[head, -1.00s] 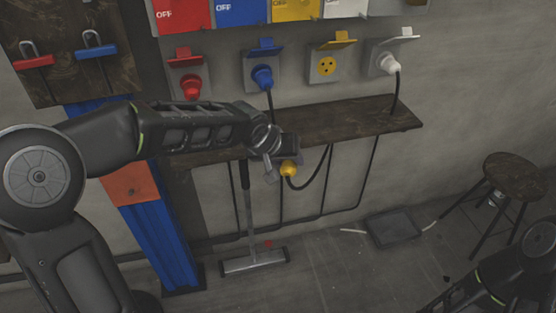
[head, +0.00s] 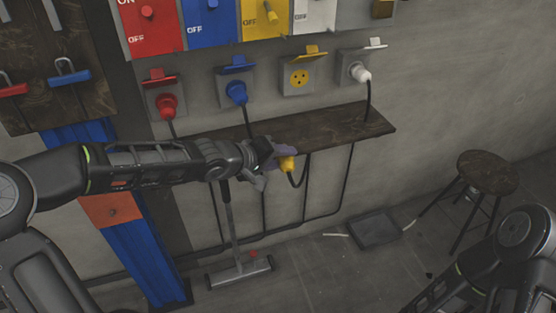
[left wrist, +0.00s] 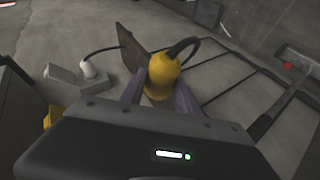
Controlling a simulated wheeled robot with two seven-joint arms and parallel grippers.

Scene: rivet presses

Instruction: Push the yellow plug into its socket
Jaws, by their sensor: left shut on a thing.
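The yellow plug (head: 287,164) is held in my left gripper (head: 273,163), just below and in front of the wall shelf in the head view. In the left wrist view the plug (left wrist: 162,75) sits between the two fingers, with its black cable curving away. The yellow socket (head: 299,77) is on the wall, up and right of the plug, with its yellow lid (head: 299,56) raised and its holes uncovered. The plug is well apart from the socket. My right arm shows at the bottom right, but its gripper is out of view.
A red plug (head: 167,106), a blue plug (head: 237,92) and a white plug (head: 361,73) sit in neighbouring sockets. A dark wooden shelf (head: 335,131) juts out below them.

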